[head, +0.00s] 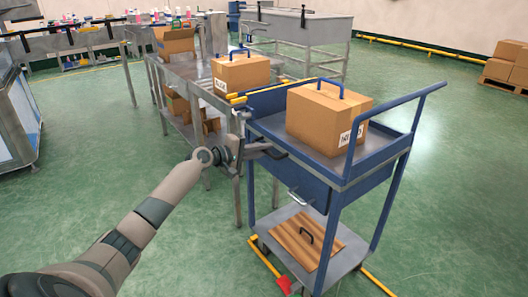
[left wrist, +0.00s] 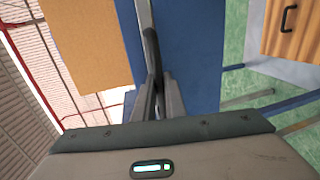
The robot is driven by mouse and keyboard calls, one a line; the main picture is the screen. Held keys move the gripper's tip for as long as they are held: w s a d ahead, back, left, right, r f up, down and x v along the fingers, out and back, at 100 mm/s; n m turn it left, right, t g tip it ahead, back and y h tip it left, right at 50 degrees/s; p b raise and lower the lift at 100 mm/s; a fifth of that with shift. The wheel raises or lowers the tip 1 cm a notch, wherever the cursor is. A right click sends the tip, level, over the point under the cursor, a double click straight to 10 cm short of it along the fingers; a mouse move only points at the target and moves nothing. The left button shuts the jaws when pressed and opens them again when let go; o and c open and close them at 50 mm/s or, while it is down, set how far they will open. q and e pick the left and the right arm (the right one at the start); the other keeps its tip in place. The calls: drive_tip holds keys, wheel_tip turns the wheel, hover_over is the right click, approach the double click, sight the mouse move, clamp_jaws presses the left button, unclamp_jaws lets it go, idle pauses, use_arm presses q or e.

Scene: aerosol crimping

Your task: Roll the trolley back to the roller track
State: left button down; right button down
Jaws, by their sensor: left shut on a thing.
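The blue trolley (head: 335,178) stands at the centre right with a cardboard box (head: 325,118) on its top and a wooden board with a black handle (head: 306,238) on its grey lower shelf. My left gripper (head: 268,150) is at the trolley's near left edge, shut on a handle bar. In the left wrist view the fingers (left wrist: 158,98) close around this dark bar (left wrist: 152,50), beside the blue trolley side (left wrist: 195,60). The steel track table (head: 190,75) is behind and left of the trolley, close to it. My right gripper is not in view.
Another cardboard box (head: 240,72) sits on the near end of the track table. A red-tipped floor piece (head: 284,284) and yellow floor rails (head: 265,258) lie by the trolley's wheels. Green floor (head: 455,170) is clear on the right. Stacked boxes (head: 508,62) stand far right.

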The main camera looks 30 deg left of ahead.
use_arm(q)
drive_tip(key=shift+a+r, duration=0.2)
drive_tip(key=shift+a, duration=0.1)
drive_tip(key=c, duration=1.8)
unclamp_jaws()
drive_tip(key=shift+w, duration=0.1)
drive_tip(key=shift+f, duration=0.2)
drive_tip(key=shift+v, duration=8.7)
drive_tip(key=shift+f, duration=0.1)
